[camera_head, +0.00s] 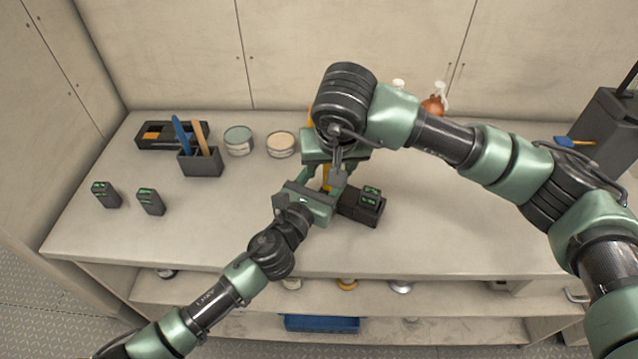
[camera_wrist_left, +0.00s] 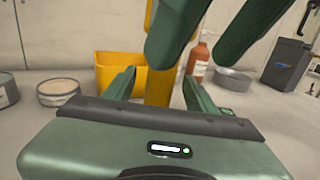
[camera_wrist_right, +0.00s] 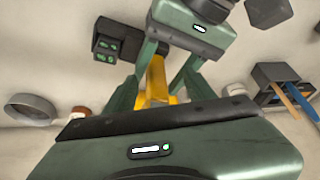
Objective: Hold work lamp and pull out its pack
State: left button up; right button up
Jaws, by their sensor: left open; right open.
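The yellow work lamp (camera_head: 327,176) stands on the worktop, mostly hidden behind my two grippers in the head view. In the left wrist view its yellow post (camera_wrist_left: 160,80) rises between the open fingers of my left gripper (camera_wrist_left: 160,90), apparently not clamped. My right gripper (camera_head: 330,166) is above it, its open fingers either side of the yellow body (camera_wrist_right: 155,82) in the right wrist view. I cannot make out the lamp's pack. A black holder (camera_head: 358,208) with a green-marked pack (camera_head: 371,195) sits just right of my left gripper.
Two dark green-marked packs (camera_head: 105,194) (camera_head: 150,201) stand at the left of the worktop. A brush holder (camera_head: 201,163), a black tray (camera_head: 160,140) and two tins (camera_head: 238,140) (camera_head: 281,144) are behind. An orange bottle (camera_head: 433,105) stands at the back. The front right worktop is clear.

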pick_arm(q)
jog(key=shift+w+d, duration=0.3)
jog(key=shift+w, duration=0.3)
grip_shut()
grip_release()
jog(key=shift+s+a, duration=0.15)
jog(key=shift+s, duration=0.05)
jog(key=shift+s+a, duration=0.2)
jog(key=shift+s, duration=0.3)
jog(key=shift+w+d, duration=0.1)
jog(key=shift+w, duration=0.15)
jog(key=shift+w+d, duration=0.2)
jog(key=shift+w, duration=0.25)
